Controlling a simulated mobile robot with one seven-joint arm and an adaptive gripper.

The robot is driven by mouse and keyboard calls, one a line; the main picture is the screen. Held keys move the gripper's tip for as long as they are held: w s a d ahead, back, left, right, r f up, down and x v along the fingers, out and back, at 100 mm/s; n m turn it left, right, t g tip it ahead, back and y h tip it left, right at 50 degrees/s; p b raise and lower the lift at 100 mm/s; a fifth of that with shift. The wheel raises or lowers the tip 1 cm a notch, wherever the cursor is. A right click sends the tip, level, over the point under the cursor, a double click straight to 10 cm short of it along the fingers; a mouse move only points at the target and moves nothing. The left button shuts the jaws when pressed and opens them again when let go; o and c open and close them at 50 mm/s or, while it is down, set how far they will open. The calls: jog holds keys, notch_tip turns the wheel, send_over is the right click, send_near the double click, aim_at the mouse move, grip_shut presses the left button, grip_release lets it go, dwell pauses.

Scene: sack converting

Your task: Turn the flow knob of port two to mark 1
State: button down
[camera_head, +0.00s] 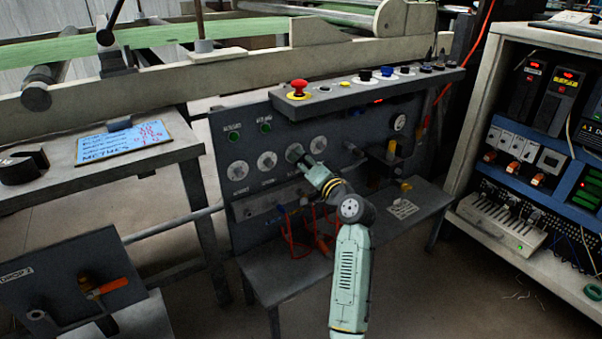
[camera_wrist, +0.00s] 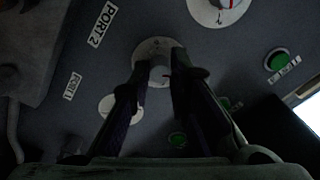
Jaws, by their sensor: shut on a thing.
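The port two flow knob (camera_wrist: 160,74) sits on a round white dial (camera_wrist: 147,48) in the wrist view, across from the "PORT 2" label (camera_wrist: 100,23). My gripper (camera_wrist: 162,78) has its two dark fingers on either side of this knob and is shut on it. In the head view my gripper (camera_head: 297,156) reaches the grey upright panel (camera_head: 225,205) at its row of dials. It covers the knob there. The knob's pointer and the dial marks are too dark and hidden to read.
Neighbouring white dials (camera_head: 267,161) and (camera_head: 238,170) stand left of my gripper, another dial (camera_head: 318,145) to its right. Green buttons (camera_head: 265,128) sit above. A ledge with a red mushroom button (camera_head: 299,87) tops the panel. Red hoses (camera_head: 290,240) hang below.

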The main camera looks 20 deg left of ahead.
jog(key=shift+f+n+b, duration=0.15)
jog(key=shift+n+b, duration=1.65)
jog(key=c, duration=1.5)
grip_release()
jog(key=shift+d, duration=0.15)
jog(key=v, duration=0.7)
jog(key=shift+d, duration=0.15)
